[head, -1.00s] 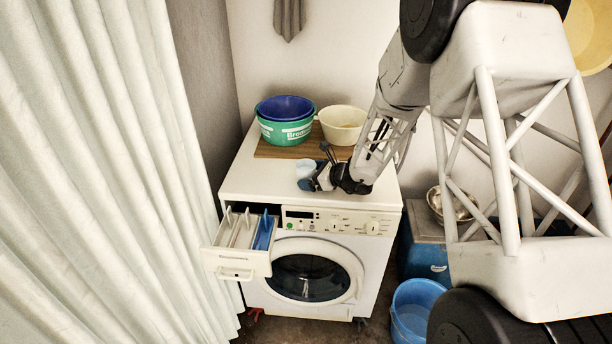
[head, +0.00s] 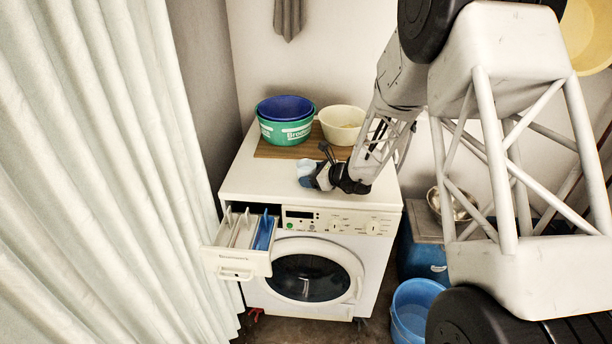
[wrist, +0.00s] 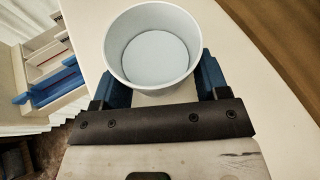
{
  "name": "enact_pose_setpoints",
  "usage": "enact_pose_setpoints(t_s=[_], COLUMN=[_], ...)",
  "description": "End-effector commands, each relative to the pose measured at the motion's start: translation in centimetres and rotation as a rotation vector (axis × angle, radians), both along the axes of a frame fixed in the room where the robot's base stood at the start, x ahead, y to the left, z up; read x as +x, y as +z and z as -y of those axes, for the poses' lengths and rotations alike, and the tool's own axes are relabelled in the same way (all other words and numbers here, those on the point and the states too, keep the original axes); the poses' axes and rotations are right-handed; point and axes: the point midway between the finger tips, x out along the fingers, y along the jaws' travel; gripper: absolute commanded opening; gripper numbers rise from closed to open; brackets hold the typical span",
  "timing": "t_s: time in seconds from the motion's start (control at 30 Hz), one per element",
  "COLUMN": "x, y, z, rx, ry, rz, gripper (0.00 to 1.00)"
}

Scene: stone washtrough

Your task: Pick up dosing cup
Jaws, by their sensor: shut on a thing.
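The dosing cup (wrist: 151,48) is a small, pale blue-grey round cup, upright and empty in the wrist view. In the head view the dosing cup (head: 304,168) shows small above the front part of the washing machine top, partly hidden by my gripper (head: 312,180). In the wrist view my gripper (wrist: 156,84) has a blue finger on each side of the cup, shut on it. I cannot tell whether the cup's base touches the machine top.
The washing machine (head: 241,184) has its detergent drawer (head: 236,262) pulled out at front left. Blue and green tubs (head: 286,130) and a cream bowl (head: 343,125) stand on a wooden board (head: 280,153) behind. A blue bucket (head: 412,310) stands on the floor at right.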

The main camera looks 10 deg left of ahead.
Motion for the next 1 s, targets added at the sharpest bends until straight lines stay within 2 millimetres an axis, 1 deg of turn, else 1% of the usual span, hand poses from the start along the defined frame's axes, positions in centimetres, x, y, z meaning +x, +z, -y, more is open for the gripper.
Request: enact_pose_setpoints(t_s=[0.27, 0.47, 0.63, 0.77, 0.8, 0.83, 1.0], x=[0.0, 0.0, 0.0, 0.0, -0.1, -0.6, -2.9], y=[0.0, 0.6, 1.8, 3.4, 3.8, 3.6, 3.9], z=[0.0, 0.0, 0.0, 0.0, 0.0, 0.2, 0.9], rx=[0.000, 0.000, 0.000, 0.001, 0.000, 0.000, 0.000], ry=[0.000, 0.000, 0.000, 0.000, 0.000, 0.000, 0.000], rz=[0.000, 0.001, 0.001, 0.003, 0.002, -0.001, 0.001], gripper=[0.43, 0.43, 0.43, 0.43, 0.43, 0.43, 0.43])
